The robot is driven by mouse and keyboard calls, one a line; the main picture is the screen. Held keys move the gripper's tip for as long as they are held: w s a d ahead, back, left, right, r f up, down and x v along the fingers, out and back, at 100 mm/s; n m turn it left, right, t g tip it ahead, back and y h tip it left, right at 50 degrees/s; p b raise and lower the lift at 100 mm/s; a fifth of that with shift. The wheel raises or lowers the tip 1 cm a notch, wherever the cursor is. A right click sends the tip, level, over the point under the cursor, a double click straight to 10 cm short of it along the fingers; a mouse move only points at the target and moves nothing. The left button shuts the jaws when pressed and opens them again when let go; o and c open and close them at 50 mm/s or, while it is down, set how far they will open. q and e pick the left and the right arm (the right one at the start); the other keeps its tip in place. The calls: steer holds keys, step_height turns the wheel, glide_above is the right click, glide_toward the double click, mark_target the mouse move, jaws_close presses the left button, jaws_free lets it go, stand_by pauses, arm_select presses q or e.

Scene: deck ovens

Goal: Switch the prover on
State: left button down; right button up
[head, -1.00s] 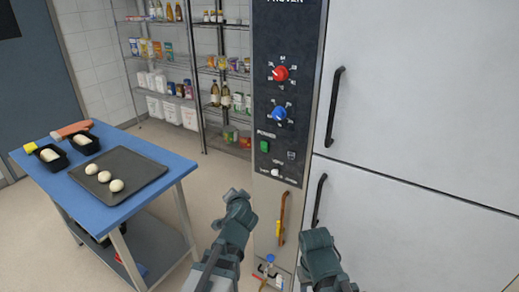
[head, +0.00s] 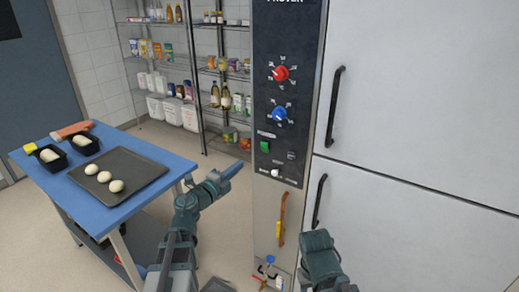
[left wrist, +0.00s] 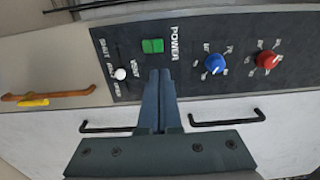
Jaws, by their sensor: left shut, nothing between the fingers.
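The prover's dark control panel (head: 280,120) is on the column left of the pale doors. Its green power switch (head: 264,147) also shows in the left wrist view (left wrist: 152,46); I cannot tell whether it is lit. Above it are a blue dial (head: 279,114) and a red dial (head: 280,73); below is a white vent knob (head: 275,172). My left gripper (head: 232,170) is shut and empty, left of the panel's lower part. In the left wrist view its fingers (left wrist: 160,75) point at the panel close to the switch, with no contact visible. My right gripper (head: 318,245) is low by the doors, its fingers hidden.
Black door handles (head: 334,106) stick out right of the panel. A blue table (head: 150,190) with a dough tray (head: 140,185) stands left. Shelves (head: 205,75) stand behind; floor between is clear.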

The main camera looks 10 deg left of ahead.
mark_target(264, 143)
arm_select(q)
steer(key=shift+w, duration=0.1)
steer(key=x, duration=1.3)
steer(key=shift+w+d, duration=0.15)
steer(key=shift+w, duration=0.25)
steer(key=shift+w+d+r, duration=0.15)
steer(key=shift+w+r, duration=0.05)
steer(key=shift+w, duration=0.05)
steer(key=shift+s, duration=0.15)
